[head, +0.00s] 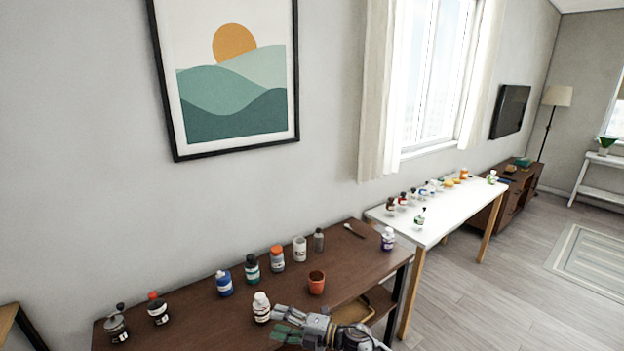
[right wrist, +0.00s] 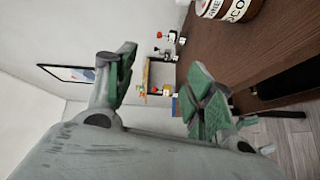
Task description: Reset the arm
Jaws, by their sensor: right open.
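My right gripper (head: 283,325) is at the bottom of the head view, at the front edge of the brown table (head: 200,318). Its green-padded fingers also show in the right wrist view (right wrist: 160,88). They are spread apart with nothing between them. A bottle with a brown label shows at the top of the right wrist view (right wrist: 222,8). My left gripper is not in view.
On the brown table stand a blue bottle (head: 224,283), an orange-capped jar (head: 277,259), a terracotta cup (head: 316,283) and several other bottles. A spoon (head: 353,230) lies at the back. A white table (head: 437,219) with small bottles stands to the right. Open floor (head: 480,300) lies at the right.

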